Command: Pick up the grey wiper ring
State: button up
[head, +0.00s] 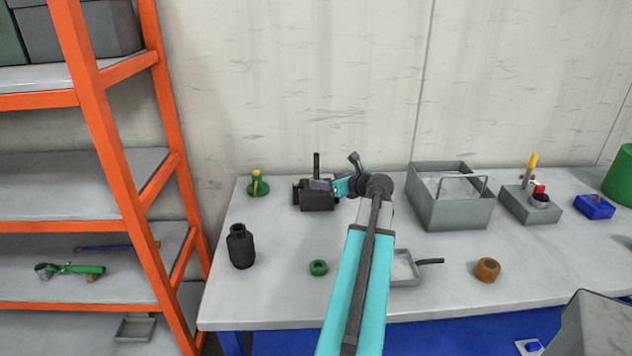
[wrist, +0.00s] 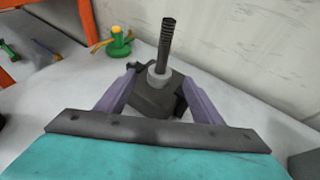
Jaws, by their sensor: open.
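The grey wiper ring (wrist: 157,75) is a light grey collar around the base of an upright dark threaded screw (wrist: 166,42). The screw rises from a dark block (wrist: 155,101), and the ring sits at the block's top. The block (head: 317,202) and screw (head: 316,164) also show in the head view, where I cannot make out the ring. My gripper (wrist: 160,83) is open, with its purple fingers on either side of the ring and block. No clear contact shows. In the head view, my gripper (head: 322,184) reaches across the block's top from the right.
A green and yellow part (head: 257,185) stands left of the block. A black bottle-like part (head: 241,246), a green ring (head: 318,267) and a brown ring (head: 487,270) are on the table nearer the front. A grey bin (head: 450,213) stands to the right. An orange shelf (head: 120,150) is at left.

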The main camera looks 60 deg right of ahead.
jog(key=shift+x, duration=0.95)
jog(key=shift+p+x, duration=0.7)
jog(key=shift+x, duration=1.9)
jog(key=shift+f, duration=0.15)
jog(key=c, duration=1.1)
notch_tip(320, 180, up, 18)
jog(key=shift+r+b, duration=0.1)
jog(key=shift+b, duration=0.6)
